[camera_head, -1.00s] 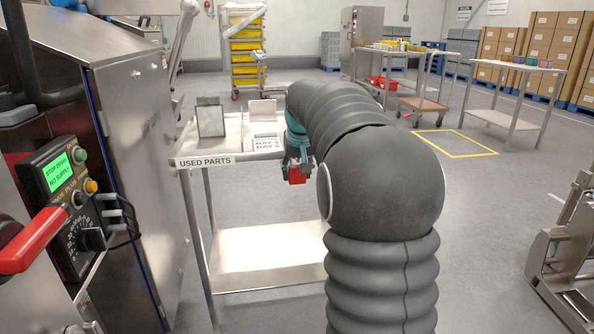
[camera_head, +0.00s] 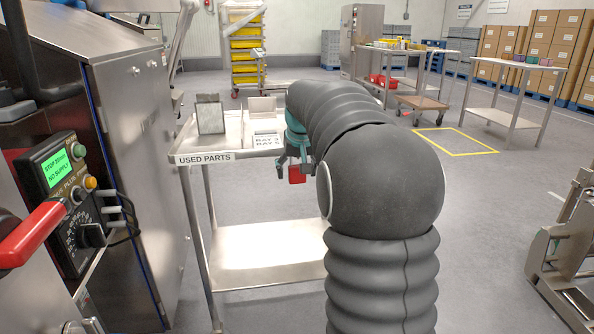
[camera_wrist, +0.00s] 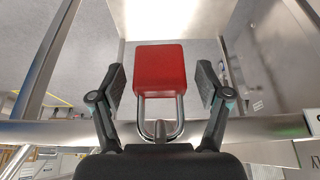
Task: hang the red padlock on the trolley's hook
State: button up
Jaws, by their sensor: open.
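The red padlock (camera_head: 297,174) is at the front edge of the trolley (camera_head: 250,255) labelled USED PARTS. In the wrist view the padlock (camera_wrist: 160,70) has its metal shackle around the tip of a small metal hook (camera_wrist: 160,129) at the trolley's rail. The padlock appears to hang there; the exact contact is hard to see. My gripper (camera_wrist: 161,82) is open, with one finger on each side of the red body and a visible gap on both sides. In the head view my gripper (camera_head: 294,164) is partly hidden behind my arm.
A steel cabinet with a control panel (camera_head: 68,180) and red handle stands close on the left. The trolley's top carries a grey framed plate (camera_head: 211,114) and a white box with a card (camera_head: 264,130). Open floor (camera_head: 480,210) lies to the right.

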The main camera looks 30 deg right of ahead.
jog(key=v, duration=1.2)
dwell(0.7)
jog(key=s+a+f, duration=0.2)
jog(key=s+f, duration=0.2)
jog(key=f, duration=0.4)
jog(key=s+a+f+n, duration=0.1)
jog(key=s+a+f, duration=0.2)
jog(key=s+a, duration=0.2)
jog(key=s+a+f+n, duration=0.1)
jog(key=s+a+f, duration=0.3)
jog(key=s, duration=0.8)
jog(key=s+a+f+n+t+y, duration=0.1)
jog(key=s+a+f, duration=0.3)
jog(key=s, duration=0.4)
jog(key=shift+s+a, duration=0.25)
jog(key=shift+a, duration=0.6)
